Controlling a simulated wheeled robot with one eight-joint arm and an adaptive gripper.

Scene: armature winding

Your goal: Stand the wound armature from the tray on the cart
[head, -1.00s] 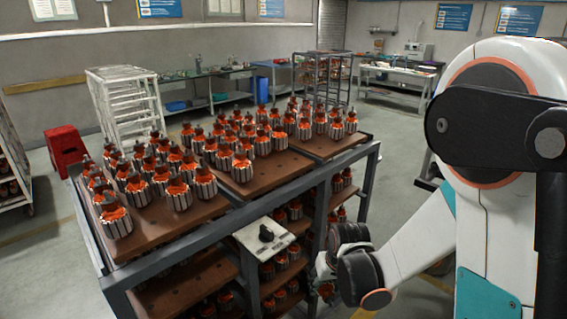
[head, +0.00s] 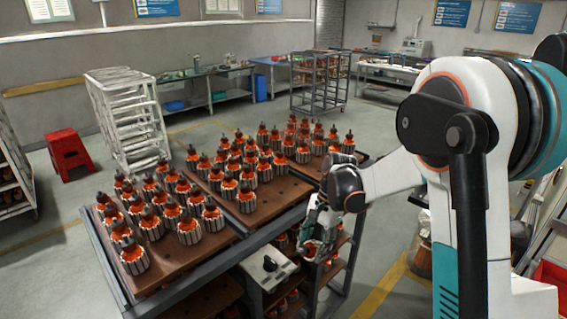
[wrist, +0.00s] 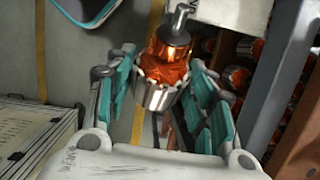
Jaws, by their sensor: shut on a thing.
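In the head view the held armature is mostly hidden by the fingers. Brown boards (head: 268,198) on the cart carry many similar armatures standing upright. I cannot tell which thing is the tray.
A light grey box with a dark knob (head: 268,266) juts from the cart's near side. Lower shelves hold more armatures. The middle board has bare room with holes at its front. A red stool (head: 68,154) and white rack (head: 130,120) stand behind.

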